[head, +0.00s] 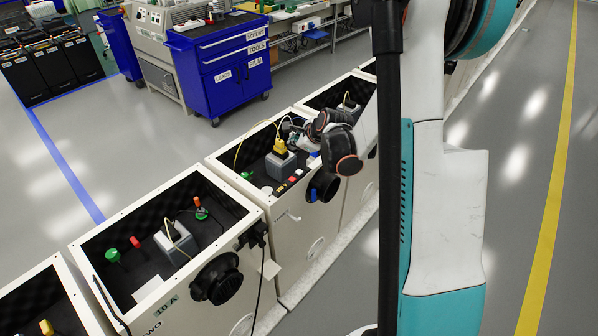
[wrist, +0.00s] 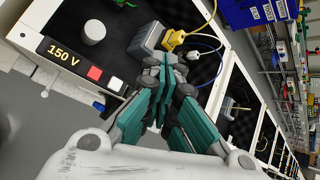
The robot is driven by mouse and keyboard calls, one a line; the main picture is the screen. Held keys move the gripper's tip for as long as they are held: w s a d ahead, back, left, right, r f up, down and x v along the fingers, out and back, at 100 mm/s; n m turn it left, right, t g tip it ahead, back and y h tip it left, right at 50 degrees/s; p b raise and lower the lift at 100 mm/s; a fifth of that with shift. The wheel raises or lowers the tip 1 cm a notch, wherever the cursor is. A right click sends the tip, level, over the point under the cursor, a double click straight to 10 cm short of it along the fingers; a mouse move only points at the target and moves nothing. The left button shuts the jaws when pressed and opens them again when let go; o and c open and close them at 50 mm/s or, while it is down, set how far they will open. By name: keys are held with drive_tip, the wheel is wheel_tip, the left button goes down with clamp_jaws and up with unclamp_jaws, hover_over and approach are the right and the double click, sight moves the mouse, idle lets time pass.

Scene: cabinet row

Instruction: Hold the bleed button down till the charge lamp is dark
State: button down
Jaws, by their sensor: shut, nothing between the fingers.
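A cabinet (wrist: 33,45) in the wrist view has a dark front strip with a display (wrist: 63,53) reading 150 V. No label shows which is the bleed button and which the charge lamp; the red one looks bright. My gripper (wrist: 165,62) is shut and empty, to the right of both squares and apart from them, near the grey box (wrist: 147,38) with a yellow plug. In the head view, the same strip (head: 289,182) lies below my wrist, which hides most of the gripper.
A white round knob (wrist: 93,32) stands behind the strip. A yellow plug (wrist: 174,40) and cables rise close to my fingers. A neighbouring open cabinet (head: 190,172) stands to the left. A blue tool cart (head: 222,72) is behind, with clear floor between.

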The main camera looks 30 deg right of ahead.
sight(297, 173)
drive_tip(key=shift+f+b, duration=3.1)
drive_tip(key=shift+f, duration=1.3)
drive_tip(key=shift+f, duration=0.15)
drive_tip(key=shift+f+b, duration=0.25)
drive_tip(key=shift+b, duration=0.25)
drive_tip(key=shift+f+b, duration=0.4)
drive_tip(key=shift+f, duration=0.05)
drive_tip(key=shift+r, duration=0.15)
idle(1.8)
drive_tip(key=shift+r+p, duration=0.55)
drive_tip(key=shift+r, duration=0.2)
